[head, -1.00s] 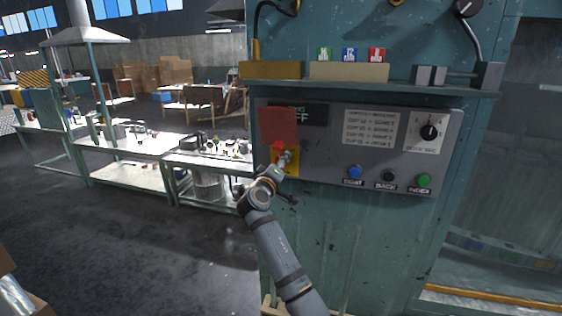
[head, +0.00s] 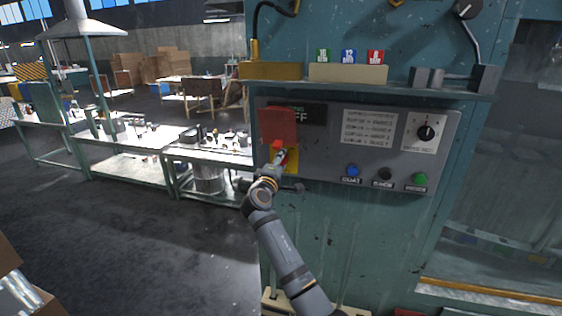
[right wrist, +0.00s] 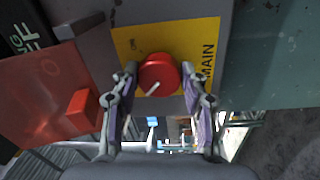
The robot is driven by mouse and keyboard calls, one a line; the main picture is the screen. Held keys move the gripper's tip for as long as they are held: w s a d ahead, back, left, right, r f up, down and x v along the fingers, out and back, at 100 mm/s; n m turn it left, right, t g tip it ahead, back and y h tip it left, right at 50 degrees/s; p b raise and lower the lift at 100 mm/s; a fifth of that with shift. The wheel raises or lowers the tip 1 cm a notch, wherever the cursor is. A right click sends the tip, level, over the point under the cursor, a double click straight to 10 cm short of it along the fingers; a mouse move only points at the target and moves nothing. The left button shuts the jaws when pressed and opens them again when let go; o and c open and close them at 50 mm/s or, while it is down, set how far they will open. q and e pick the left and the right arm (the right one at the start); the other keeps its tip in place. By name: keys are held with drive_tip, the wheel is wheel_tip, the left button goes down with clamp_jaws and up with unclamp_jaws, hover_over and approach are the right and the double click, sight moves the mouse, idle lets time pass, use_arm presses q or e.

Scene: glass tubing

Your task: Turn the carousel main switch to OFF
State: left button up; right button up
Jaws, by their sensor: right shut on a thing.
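The main switch is a round red knob (right wrist: 159,74) with a white pointer line, on a yellow plate (right wrist: 205,35) lettered MAIN in the right wrist view. The pointer slants to the lower left there. My right gripper (right wrist: 160,88) has one finger on each side of the knob and is shut on it. In the head view my right gripper (head: 279,162) is at the panel's left end, covering most of the yellow plate. A red cover flap (head: 279,124) stands raised above the switch; it also shows in the right wrist view (right wrist: 40,95). My left gripper is not in view.
The grey panel (head: 330,165) carries a dark display (head: 311,115) ending in "FF", a black dial (head: 426,133), and blue (head: 353,170), black and green buttons. A shelf (head: 400,88) juts out above. Open floor and workbenches (head: 125,150) lie left.

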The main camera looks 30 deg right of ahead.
drive_tip(key=o, duration=1.1)
drive_tip(key=shift+o, duration=0.2)
drive_tip(key=shift+a, duration=0.1)
drive_tip(key=v, duration=0.7)
drive_tip(key=shift+s+a, duration=0.15)
drive_tip(key=shift+s, duration=0.05)
drive_tip(key=shift+w+f, duration=0.1)
drive_tip(key=shift+f, duration=0.05)
